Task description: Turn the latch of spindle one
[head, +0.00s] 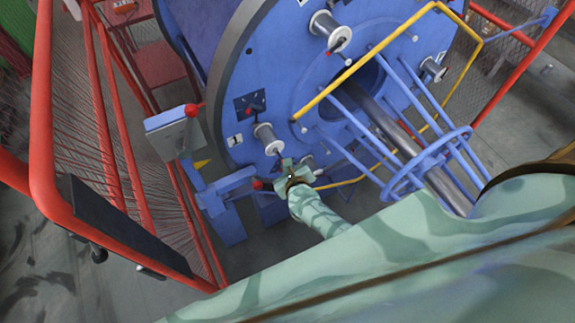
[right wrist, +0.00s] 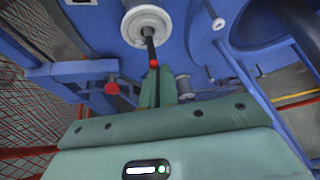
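A latch lever (right wrist: 150,45), dark with a red knob (right wrist: 153,63), shows in the right wrist view in front of a pale spool (right wrist: 146,24) on the blue disc. My right gripper (right wrist: 158,74) has its green fingers close together right at the knob. I cannot tell whether they grip it or only stand beside it. In the head view my right gripper (head: 290,167) is at the lower edge of the blue disc (head: 262,75), just below a spool (head: 267,138); the knob is hidden there. No marking tells which spindle is number one. My left gripper is not in view.
Other spools (head: 328,27) sit around the disc, some with red-knobbed levers. A yellow rail (head: 375,60) and a blue bar cage (head: 440,150) stand out to the right. A red-framed mesh guard (head: 85,140) stands at the left. A grey box (head: 172,132) is beside the disc.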

